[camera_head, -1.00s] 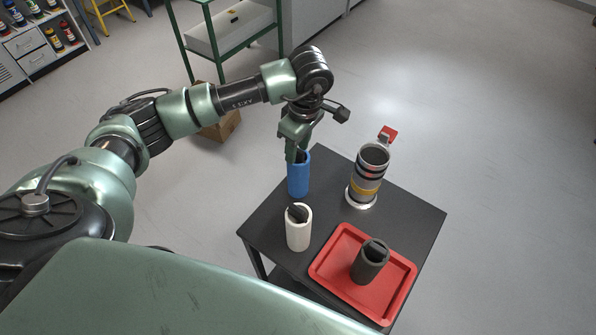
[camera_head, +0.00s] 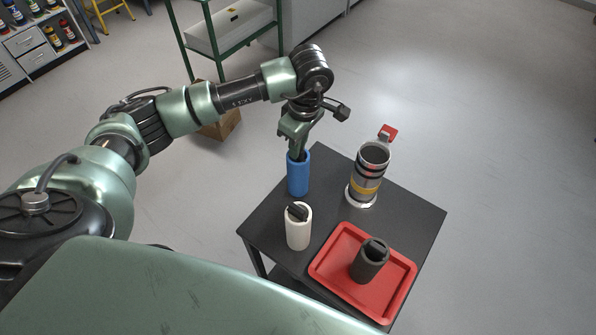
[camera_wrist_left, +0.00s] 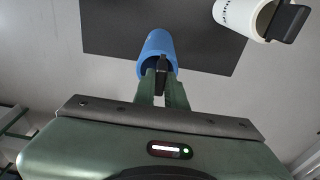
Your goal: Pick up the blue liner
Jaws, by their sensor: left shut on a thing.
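The blue liner (camera_head: 299,178) is an upright, open-topped blue cylinder at the far left side of the dark table. The liner appears to stand on the table. My right gripper is not in view.
A white liner (camera_head: 299,232) with a dark insert stands nearer on the table (camera_head: 413,213). A red tray (camera_head: 334,284) holds a dark grey cylinder (camera_head: 370,262). A ringed metal tube device (camera_head: 369,176) with a red flap stands to the right of the blue liner.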

